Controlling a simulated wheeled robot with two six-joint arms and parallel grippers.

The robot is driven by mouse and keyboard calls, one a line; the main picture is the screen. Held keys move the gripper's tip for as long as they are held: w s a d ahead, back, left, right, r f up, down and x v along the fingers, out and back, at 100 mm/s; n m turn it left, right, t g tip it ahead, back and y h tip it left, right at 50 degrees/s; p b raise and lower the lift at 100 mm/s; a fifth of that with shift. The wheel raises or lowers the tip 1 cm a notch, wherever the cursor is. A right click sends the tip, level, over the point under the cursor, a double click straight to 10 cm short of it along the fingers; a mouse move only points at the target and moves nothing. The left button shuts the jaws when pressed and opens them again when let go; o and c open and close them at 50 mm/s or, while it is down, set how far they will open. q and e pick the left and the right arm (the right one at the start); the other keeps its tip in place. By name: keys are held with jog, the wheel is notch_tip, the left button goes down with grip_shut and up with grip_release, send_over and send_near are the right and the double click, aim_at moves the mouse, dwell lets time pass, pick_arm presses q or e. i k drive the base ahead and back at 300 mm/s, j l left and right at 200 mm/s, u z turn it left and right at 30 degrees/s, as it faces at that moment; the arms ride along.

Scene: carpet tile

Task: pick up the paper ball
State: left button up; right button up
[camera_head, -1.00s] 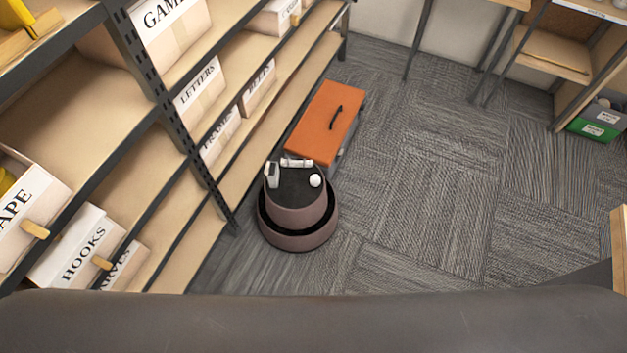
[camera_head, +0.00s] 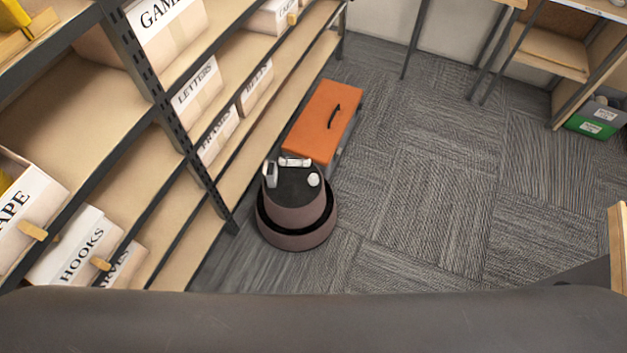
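A small whitish round thing (camera_head: 313,180), which looks like the paper ball, lies on the right part of the black top of a round mauve step stool (camera_head: 290,222). It is too small to make out creases. A small grey-white object (camera_head: 270,174) stands at the left of the stool top, and a white roll-like object (camera_head: 294,162) lies at its back edge. Neither of my grippers shows in the head view.
An orange box with a black handle (camera_head: 322,122) is just behind the stool. Shelving with labelled boxes (camera_head: 193,92) runs along the left. A green-and-grey bin (camera_head: 597,122) is at the far right. Carpet (camera_head: 430,200) right of the stool is clear.

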aim_at(312, 178)
jog(key=i+l+u, duration=0.2)
jog(key=l, duration=0.15)
jog(key=i+l+u, duration=0.15)
jog(key=l, duration=0.25)
jog(key=i+l+u, duration=0.2)
jog(key=l, duration=0.2)
jog(key=i+l+u, duration=0.15)
jog(key=l, duration=0.3)
jog(key=i+l+u, duration=0.2)
jog(key=l, duration=0.25)
jog(key=l+u, duration=0.2)
jog(key=l, duration=0.25)
